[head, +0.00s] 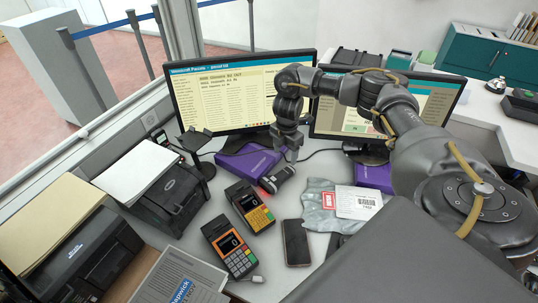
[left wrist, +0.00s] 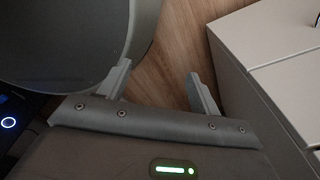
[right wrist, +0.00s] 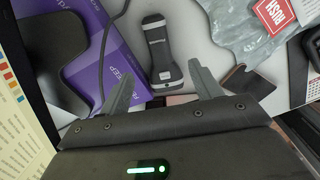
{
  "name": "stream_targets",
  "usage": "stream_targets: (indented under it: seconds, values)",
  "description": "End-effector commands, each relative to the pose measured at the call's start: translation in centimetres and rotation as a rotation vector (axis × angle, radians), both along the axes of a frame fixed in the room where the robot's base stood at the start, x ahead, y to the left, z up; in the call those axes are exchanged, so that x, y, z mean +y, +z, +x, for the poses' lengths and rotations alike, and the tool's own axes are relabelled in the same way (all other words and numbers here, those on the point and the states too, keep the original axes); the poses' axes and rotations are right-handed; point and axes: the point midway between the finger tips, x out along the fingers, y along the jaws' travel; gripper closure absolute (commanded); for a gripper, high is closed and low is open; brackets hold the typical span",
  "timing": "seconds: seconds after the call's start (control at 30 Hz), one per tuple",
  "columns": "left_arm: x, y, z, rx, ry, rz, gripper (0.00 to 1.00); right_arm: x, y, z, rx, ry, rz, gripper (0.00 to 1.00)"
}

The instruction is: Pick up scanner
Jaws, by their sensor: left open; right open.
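The scanner (head: 277,180) is a dark handheld device with grey bands, lying on the counter beyond the payment terminals, a red glow near its lower end. In the right wrist view the scanner (right wrist: 161,50) lies ahead of the fingertips, roughly centred between them. My right gripper (head: 287,149) points down above the counter near it, open and empty; its open fingers also show in the right wrist view (right wrist: 160,78). My left gripper (left wrist: 158,75) is open and empty, over a wood-toned floor, and is out of the head view.
Two payment terminals (head: 249,207) (head: 230,246) and a phone (head: 296,242) lie nearer the front. A grey mailer bag (head: 318,205) with a labelled parcel is to the right. A purple box (head: 245,163) and monitor (head: 235,95) stand behind. A cable runs beside the scanner.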

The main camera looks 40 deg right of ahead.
Motion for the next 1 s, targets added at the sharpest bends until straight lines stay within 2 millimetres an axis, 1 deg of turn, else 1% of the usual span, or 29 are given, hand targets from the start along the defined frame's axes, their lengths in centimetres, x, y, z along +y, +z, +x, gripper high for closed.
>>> stream_targets:
  seconds: [0.03,0.1,0.2,0.27,0.33,0.4,0.53,0.63,0.77,0.9,1.0]
  values:
    - [0.0,-0.2,-1.1,0.014,0.000,0.001,0.36,-0.1,-0.3,-0.1,0.002,-0.002,0.000,0.36]
    - [0.1,-0.5,-2.3,0.030,0.000,0.002,0.36,-0.2,-1.1,-0.2,0.002,-0.005,0.001,0.36]
    - [0.2,-1.2,-3.4,0.046,0.000,0.003,0.36,-0.2,-2.9,-0.3,0.003,-0.006,0.001,0.36]
    - [0.2,-1.5,-3.7,0.050,0.000,0.004,0.36,-0.2,-3.8,-0.3,0.003,-0.007,0.002,0.36]
    - [0.2,-1.8,-3.6,0.048,0.000,0.003,0.36,-0.2,-4.7,-0.2,0.001,-0.006,0.002,0.36]
    - [0.2,-2.0,-3.0,0.041,-0.001,0.003,0.36,-0.1,-5.3,-0.2,0.001,-0.005,0.001,0.36]
    - [0.1,-2.0,-1.2,0.016,-0.001,0.002,0.36,-0.1,-5.6,-0.1,0.000,-0.003,0.000,0.36]
    - [0.0,-1.9,-0.4,0.003,-0.001,0.000,0.36,0.0,-5.8,0.0,0.001,-0.002,0.000,0.36]
    - [0.0,-2.6,-0.6,0.006,-0.001,-0.001,0.36,0.3,-7.5,0.3,0.003,-0.002,0.001,0.36]
    - [0.0,-3.5,-1.5,0.018,-0.001,0.000,0.36,0.6,-9.7,0.6,0.003,-0.002,0.002,0.36]
    - [0.1,-3.8,-1.9,0.024,-0.001,0.001,0.36,0.5,-10.6,0.6,0.002,-0.002,0.001,0.36]
